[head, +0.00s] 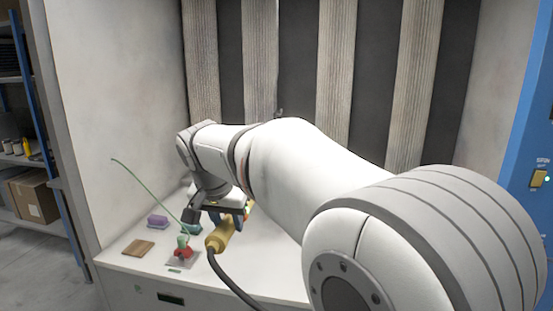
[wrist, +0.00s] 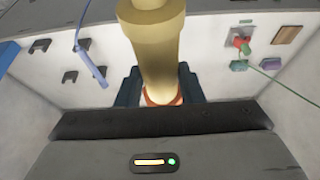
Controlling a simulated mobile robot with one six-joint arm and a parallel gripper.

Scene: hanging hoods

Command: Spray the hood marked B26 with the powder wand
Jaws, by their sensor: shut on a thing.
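The powder wand (head: 222,236) is a yellow-tan tube with a dark hose running from its near end toward the bottom of the head view. My gripper (head: 240,218) is shut on it, low over the white bench in the booth. In the wrist view, the wand (wrist: 155,45) stands large between the dark blue fingers of my gripper (wrist: 160,88), with an orange ring at its lower end. My arm covers much of the booth in the head view. No hood and no B26 mark can be made out in either view.
Left on the white bench (head: 125,262) are a brown board (head: 138,248), a purple block (head: 157,221), and a red-and-green item (head: 183,253) near a thin green line. The wrist view shows a blue bar (wrist: 90,65) and black brackets (wrist: 70,76). Striped panels (head: 338,70) close the back.

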